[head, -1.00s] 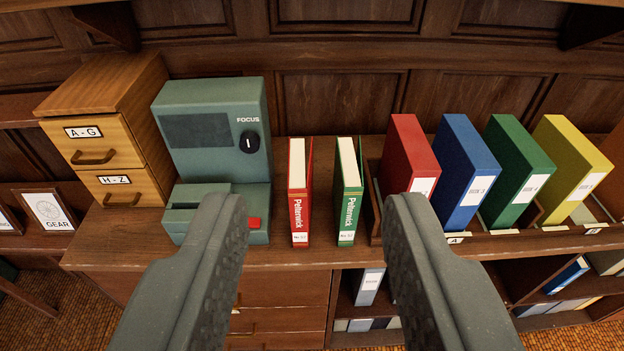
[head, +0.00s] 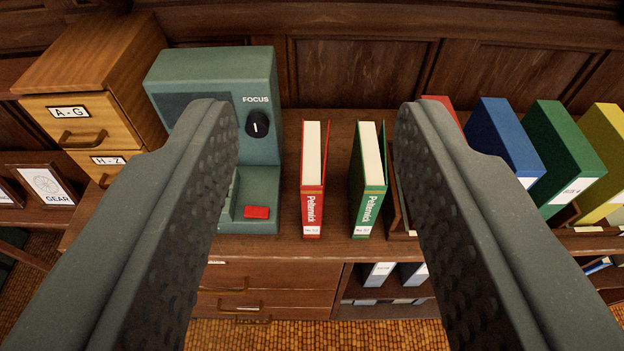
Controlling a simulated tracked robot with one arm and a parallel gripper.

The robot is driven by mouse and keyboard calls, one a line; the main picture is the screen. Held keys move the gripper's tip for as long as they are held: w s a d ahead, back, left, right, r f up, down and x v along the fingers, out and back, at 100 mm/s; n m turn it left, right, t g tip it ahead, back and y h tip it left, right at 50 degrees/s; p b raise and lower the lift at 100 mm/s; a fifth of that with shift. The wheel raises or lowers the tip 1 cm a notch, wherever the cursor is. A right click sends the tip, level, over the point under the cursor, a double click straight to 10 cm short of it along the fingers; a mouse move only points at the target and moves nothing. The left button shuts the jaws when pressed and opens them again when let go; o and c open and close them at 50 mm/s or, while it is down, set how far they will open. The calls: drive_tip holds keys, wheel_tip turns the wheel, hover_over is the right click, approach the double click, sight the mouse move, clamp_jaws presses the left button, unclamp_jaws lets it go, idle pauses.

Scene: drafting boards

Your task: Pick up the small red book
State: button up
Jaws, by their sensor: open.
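The small red book (head: 313,190) stands upright on the wooden shelf top, its spine marked "Pelterwick" facing me and its white page edges on top. A small green book (head: 369,190) of like size stands just right of it, with a narrow gap between them. My gripper (head: 313,112) is open and empty. Its two dark grey, textured fingers reach forward on either side of both small books, the left one in front of the green machine and the right one in front of the large red binder. Neither finger appears to touch the red book.
The green FOCUS machine (head: 262,95) stands left of the red book, beside a wooden drawer cabinet (head: 90,75). A large red binder (head: 440,104), mostly hidden, and blue (head: 503,135), green (head: 566,155) and yellow (head: 607,150) binders stand right. A panelled wall is behind.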

sight(315, 191)
drive_tip(key=o, duration=0.4)
drive_tip(key=shift+w+f, duration=0.2)
drive_tip(key=w+d+f+h+p, duration=0.15)
drive_tip(key=w+f+p, duration=0.25)
drive_tip(key=w+f, duration=0.7)
wheel_tip(315, 191, down, 19)
drive_tip(key=w+a+g+y+p, duration=0.1)
drive_tip(key=w+g+y+p, duration=0.1)
drive_tip(key=p, duration=0.1)
drive_tip(key=shift+h, duration=0.25)
drive_tip(key=x, duration=0.8)
drive_tip(key=shift+w+a+b, duration=0.2)
drive_tip(key=shift+b, duration=0.2)
drive_tip(key=shift+r+x, duration=0.15)
drive_tip(key=shift+x, duration=1.15)
drive_tip(key=shift+r+x, duration=0.15)
drive_tip(key=shift+x, duration=1.15)
